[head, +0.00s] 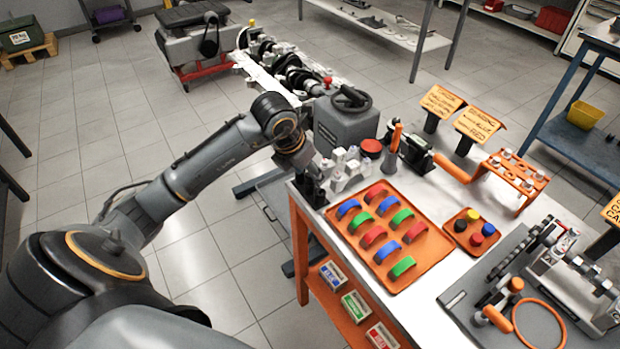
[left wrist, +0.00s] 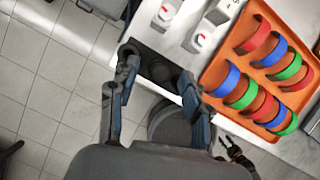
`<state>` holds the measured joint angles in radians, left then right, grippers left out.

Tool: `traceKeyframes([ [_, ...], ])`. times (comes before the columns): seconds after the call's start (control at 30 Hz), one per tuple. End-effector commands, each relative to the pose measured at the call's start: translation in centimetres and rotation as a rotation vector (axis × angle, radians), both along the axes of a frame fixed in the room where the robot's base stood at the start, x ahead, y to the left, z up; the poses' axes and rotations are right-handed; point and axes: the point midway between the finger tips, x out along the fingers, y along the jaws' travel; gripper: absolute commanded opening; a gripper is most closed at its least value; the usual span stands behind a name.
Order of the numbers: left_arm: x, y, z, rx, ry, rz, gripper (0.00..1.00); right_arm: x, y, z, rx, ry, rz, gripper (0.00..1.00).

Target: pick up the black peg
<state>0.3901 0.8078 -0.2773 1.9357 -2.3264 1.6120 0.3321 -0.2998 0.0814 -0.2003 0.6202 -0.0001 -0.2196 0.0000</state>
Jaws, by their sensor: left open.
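The black peg (head: 473,214) stands in a small orange tray (head: 449,236) on the workbench, together with a yellow peg (head: 460,226), a blue peg (head: 489,229) and a red peg (head: 477,239). The small tray is not visible in the left wrist view. My left gripper (head: 314,188) is at the bench's left corner, well to the left of the black peg. In the left wrist view its two fingers (left wrist: 157,78) are spread apart; dark shapes show between them, too unclear to name. My right gripper is not in view.
A large orange tray (head: 412,272) of red, blue and green curved shells lies between my left gripper and the small tray. White-and-grey parts (head: 345,170) stand beside the gripper. A grey mat (head: 462,302) with engine parts is at right; an orange rack (head: 516,177) stands behind.

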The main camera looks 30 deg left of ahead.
Motion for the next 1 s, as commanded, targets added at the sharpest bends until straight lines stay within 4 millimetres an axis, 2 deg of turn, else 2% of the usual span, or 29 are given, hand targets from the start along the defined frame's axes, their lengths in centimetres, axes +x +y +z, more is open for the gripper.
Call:
traceKeyframes([
  [0.23,0.1,0.0,-0.2,0.0,-0.001,0.0,0.48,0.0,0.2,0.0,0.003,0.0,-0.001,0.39],
  [0.47,0.1,0.0,-0.2,0.0,-0.001,0.0,0.01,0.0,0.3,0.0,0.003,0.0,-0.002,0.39],
  [0.8,0.1,0.0,0.1,0.0,-0.002,0.0,0.0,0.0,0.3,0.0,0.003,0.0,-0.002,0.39],
  [0.87,0.1,0.0,0.6,0.001,-0.003,-0.001,0.0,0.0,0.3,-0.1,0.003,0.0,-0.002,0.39],
  [1.0,0.2,0.1,3.0,0.001,-0.008,0.0,0.0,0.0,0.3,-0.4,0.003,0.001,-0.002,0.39],
])
